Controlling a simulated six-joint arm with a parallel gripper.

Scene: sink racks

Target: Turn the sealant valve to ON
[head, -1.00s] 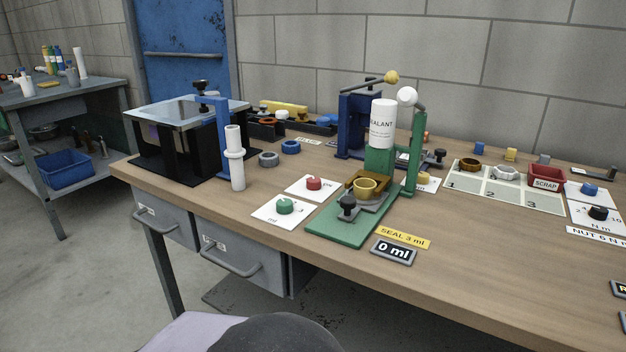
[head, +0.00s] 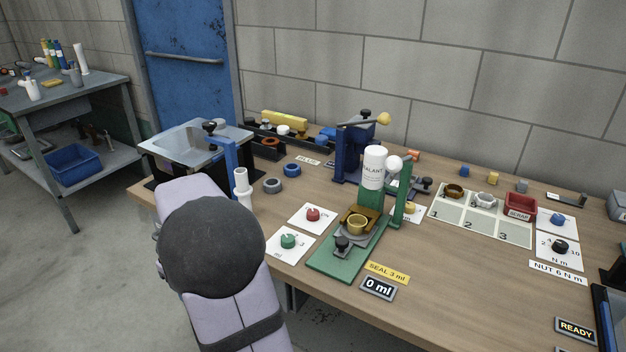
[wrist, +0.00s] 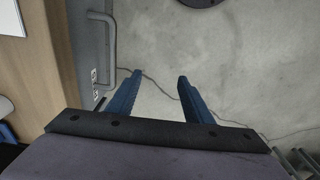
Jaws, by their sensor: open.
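A red knob (head: 313,215) sits on a white card on the bench, left of the green sealant stand (head: 350,248); its lettering is too small to read surely. A green knob (head: 288,241) on another white card is just in front of it. In the head view only my arm shows, left of the knobs.
A white post (head: 242,186) stands left of the knobs. A black "0 ml" display (head: 378,287) and a yellow "SEAL 3 ml" label (head: 387,272) lie in front of the stand. A drawer handle (wrist: 102,50) juts out near my gripper.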

